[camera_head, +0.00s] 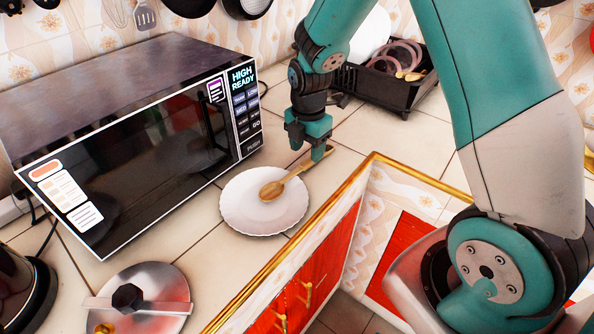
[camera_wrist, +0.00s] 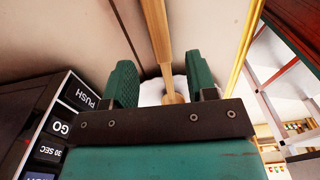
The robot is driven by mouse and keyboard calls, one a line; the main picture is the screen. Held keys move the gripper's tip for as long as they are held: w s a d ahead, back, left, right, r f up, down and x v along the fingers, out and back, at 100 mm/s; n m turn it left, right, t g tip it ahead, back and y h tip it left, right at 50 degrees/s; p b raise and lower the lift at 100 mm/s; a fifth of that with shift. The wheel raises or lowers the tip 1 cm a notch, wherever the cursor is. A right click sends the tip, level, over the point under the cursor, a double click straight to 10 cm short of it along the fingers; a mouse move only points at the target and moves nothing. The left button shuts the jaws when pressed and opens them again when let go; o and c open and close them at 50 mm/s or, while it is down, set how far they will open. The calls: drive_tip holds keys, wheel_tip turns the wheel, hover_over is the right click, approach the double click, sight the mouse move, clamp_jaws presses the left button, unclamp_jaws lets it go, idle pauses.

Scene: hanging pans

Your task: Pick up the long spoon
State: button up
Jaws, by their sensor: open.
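The long wooden spoon (camera_head: 271,191) lies with its bowl on a white plate (camera_head: 240,212). Its handle slants up to the right, past the plate's rim. My gripper (camera_head: 318,154) is open at the handle, pointing down, and hides part of it in the head view. In the wrist view the spoon (camera_wrist: 157,35) runs lengthwise between the two spread fingers of my gripper (camera_wrist: 162,75), with a gap on each side. I cannot tell how deep the handle sits between the fingers.
A microwave (camera_head: 130,160) stands just left of the plate. A dark dish rack (camera_head: 395,88) stands behind on the right. A metal lid (camera_head: 165,275) lies at the front left. The gold-trimmed counter edge (camera_head: 310,213) runs close to the plate's right side.

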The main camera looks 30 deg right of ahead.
sight(307, 162)
wheel_tip(307, 162, down, 4)
drive_tip(key=shift+s, duration=0.15)
drive_tip(key=c, duration=1)
drive_tip(key=shift+o, duration=0.2)
drive_tip(key=shift+r, duration=0.1)
